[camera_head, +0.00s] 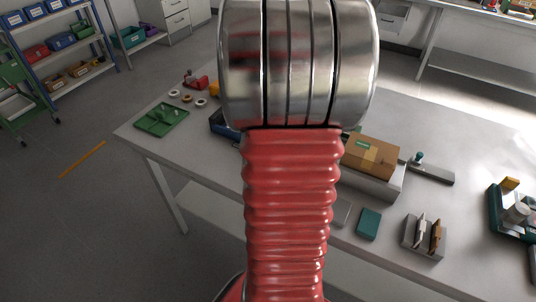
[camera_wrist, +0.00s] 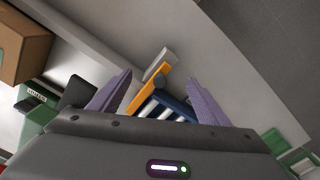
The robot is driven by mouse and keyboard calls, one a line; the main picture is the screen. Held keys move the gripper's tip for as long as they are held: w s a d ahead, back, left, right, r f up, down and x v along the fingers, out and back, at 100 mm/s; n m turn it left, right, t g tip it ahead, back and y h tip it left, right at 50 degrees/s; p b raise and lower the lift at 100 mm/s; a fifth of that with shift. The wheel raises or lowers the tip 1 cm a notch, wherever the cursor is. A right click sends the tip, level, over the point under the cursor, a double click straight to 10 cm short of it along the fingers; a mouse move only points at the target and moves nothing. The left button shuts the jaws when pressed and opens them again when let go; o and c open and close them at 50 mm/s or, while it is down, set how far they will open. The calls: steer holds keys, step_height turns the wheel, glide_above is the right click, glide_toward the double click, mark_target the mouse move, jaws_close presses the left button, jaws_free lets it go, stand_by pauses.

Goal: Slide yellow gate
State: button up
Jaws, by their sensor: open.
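In the wrist view, a yellow-orange bar (camera_wrist: 148,88), the only thing there that looks like the yellow gate, stands along the edge of a dark blue holder (camera_wrist: 170,104) with pale strips. A pale grey block (camera_wrist: 158,64) is at its far end. My gripper (camera_wrist: 158,76) is open, its two purple fingers apart, with the bar and part of the holder showing between them. I cannot tell whether a finger touches the bar. In the head view, a blue tray (camera_head: 222,126) is partly hidden behind my arm, and my gripper is hidden.
A brown box (camera_head: 370,156) on a grey base stands right of my arm. A green tray (camera_head: 161,119) lies at the table's left end. A teal block (camera_head: 369,223) and a slotted grey holder (camera_head: 424,238) are near the front edge. Bare tabletop lies between them.

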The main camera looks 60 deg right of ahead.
steer(key=shift+r, duration=3.4)
